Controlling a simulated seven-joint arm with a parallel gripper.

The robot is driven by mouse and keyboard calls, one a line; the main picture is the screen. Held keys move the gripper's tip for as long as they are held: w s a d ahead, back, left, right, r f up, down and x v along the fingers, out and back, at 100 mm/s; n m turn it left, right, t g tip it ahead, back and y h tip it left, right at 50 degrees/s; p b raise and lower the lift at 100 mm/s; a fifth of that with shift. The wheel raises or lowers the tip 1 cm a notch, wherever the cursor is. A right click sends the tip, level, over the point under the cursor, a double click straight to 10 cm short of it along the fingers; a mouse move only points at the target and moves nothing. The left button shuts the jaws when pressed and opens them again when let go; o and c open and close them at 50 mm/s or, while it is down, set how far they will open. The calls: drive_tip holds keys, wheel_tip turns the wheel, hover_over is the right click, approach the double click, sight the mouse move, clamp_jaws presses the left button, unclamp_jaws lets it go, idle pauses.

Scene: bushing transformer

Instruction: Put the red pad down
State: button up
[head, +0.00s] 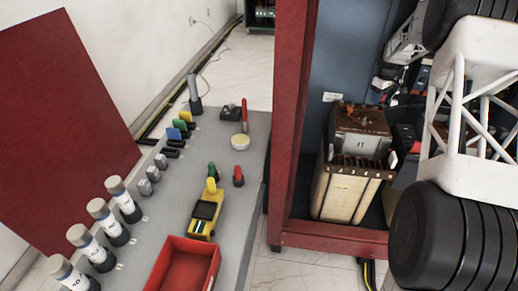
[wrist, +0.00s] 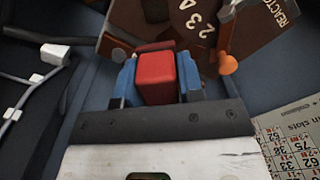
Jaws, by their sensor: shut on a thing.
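The red pad (wrist: 156,78) shows in the wrist view as a small red block between the blue jaws of my gripper (wrist: 157,72). My gripper is shut on it. Behind the pad, close to it in the picture, is a brown panel (wrist: 190,18) with white digits. I cannot tell whether the pad touches that panel. In the head view the pad cannot be made out; my arm covers the right side. A grey bench (head: 222,150) there carries blue, green and yellow pads (head: 180,125) in a row.
A red cabinet (head: 292,120) holds a brown-topped unit (head: 360,125) with numbered slots. On the bench stand a red tray (head: 167,262), a yellow meter (head: 205,212) and several white-labelled cylinders (head: 103,214). An orange-tipped part (wrist: 228,64) is right of my jaws. A numbered card (wrist: 290,135) lies lower right.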

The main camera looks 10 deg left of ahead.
drive_tip(key=s+a+r+m, duration=0.4)
drive_tip(key=s+r, duration=0.2)
drive_tip(key=s, duration=0.2)
drive_tip(key=s+a+r+m, duration=0.4)
drive_tip(key=s+r, duration=0.3)
drive_tip(key=s+a+f+n, duration=0.4)
drive_tip(key=s+a+f, duration=0.15)
drive_tip(key=s, duration=0.25)
drive_tip(key=s+a+f+n, duration=0.4)
drive_tip(key=s+a, duration=0.2)
drive_tip(key=s, duration=0.3)
drive_tip(key=s+a+f+n, duration=0.3)
drive_tip(key=s+a+f, duration=0.25)
drive_tip(key=s, duration=0.25)
drive_tip(key=w+a+n, duration=0.2)
drive_tip(key=a+n, duration=0.1)
drive_tip(key=a, duration=1.2)
drive_tip(key=w+a+n, duration=0.3)
drive_tip(key=a, duration=1.2)
drive_tip(key=shift+w+f, duration=0.15)
drive_tip(key=shift+w, duration=0.15)
drive_tip(key=shift+f, duration=0.1)
drive_tip(key=shift+f, duration=3.05)
